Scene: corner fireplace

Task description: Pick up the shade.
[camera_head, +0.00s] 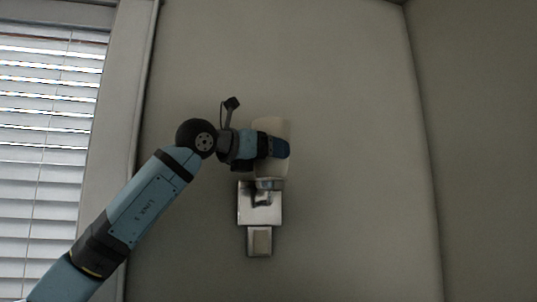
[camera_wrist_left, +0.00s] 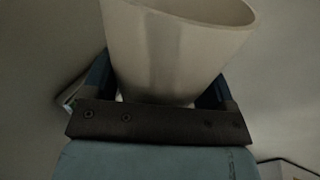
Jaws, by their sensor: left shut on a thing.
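The shade (camera_head: 271,125) is a cream, cup-like cylinder at the top of a silver wall lamp (camera_head: 259,205). It also shows large in the left wrist view (camera_wrist_left: 178,50), with its open rim at the top. In the left wrist view the blue fingers stand on either side of the shade. The shade is upright and sits just above the lamp's silver holder; I cannot tell whether they touch. My right gripper is not in view.
The lamp is mounted on a plain beige wall (camera_head: 345,200). A window with white blinds (camera_head: 45,130) and its frame are at the left. A wall corner runs down the right side. The wall around the lamp is clear.

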